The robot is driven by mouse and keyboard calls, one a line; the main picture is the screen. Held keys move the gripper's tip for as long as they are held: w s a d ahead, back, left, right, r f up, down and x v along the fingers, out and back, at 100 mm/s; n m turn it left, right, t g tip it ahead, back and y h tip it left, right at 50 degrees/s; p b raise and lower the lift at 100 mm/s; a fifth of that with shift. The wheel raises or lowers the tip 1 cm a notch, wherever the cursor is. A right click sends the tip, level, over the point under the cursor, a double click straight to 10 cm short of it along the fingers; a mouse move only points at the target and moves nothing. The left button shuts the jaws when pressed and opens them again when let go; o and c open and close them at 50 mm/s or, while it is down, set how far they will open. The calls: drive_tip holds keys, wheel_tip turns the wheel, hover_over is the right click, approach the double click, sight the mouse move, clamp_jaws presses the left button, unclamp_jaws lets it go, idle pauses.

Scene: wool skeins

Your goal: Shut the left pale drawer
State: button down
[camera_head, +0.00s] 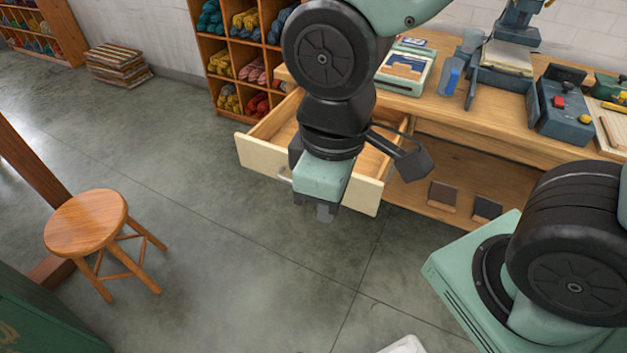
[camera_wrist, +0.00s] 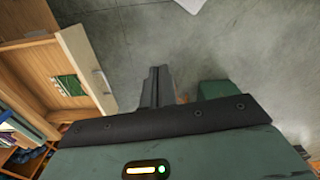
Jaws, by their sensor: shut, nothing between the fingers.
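The pale drawer (camera_head: 262,160) stands pulled out from the left part of the wooden workbench (camera_head: 440,115). Its pale front faces the open floor, and a light handle (camera_head: 285,178) shows on it, partly hidden by my arm. In the wrist view the drawer front (camera_wrist: 84,62) lies left of my fingers, with the drawer's wooden inside beyond it. My gripper (camera_head: 325,213) points down in front of the drawer front, on its outer side. The fingers (camera_wrist: 156,88) are shut and empty. A gap shows between them and the front in the wrist view.
A small green item (camera_wrist: 68,85) lies inside the drawer. A round wooden stool (camera_head: 86,220) stands on the floor at left. A shelf of wool skeins (camera_head: 245,60) is behind the drawer. The floor in front of the drawer is clear.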

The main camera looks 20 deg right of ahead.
drive_tip(key=w+d+f+n+t+h+b, duration=0.1)
drive_tip(key=w+d+f+n, duration=0.3)
drive_tip(key=w+f, duration=0.4)
drive_tip(key=w+d+f+n+h+b, duration=0.1)
drive_tip(key=w+d+f+n+b, duration=0.3)
drive_tip(key=w+f+n, duration=0.3)
drive_tip(key=w+d+f+n+t+h+b, duration=0.1)
drive_tip(key=w+d+f+n, duration=0.4)
drive_tip(key=w+f, duration=0.6)
drive_tip(key=shift+d+f+t+h+b, duration=0.25)
drive_tip(key=shift+f+b, duration=0.4)
drive_tip(key=shift+f, duration=0.6)
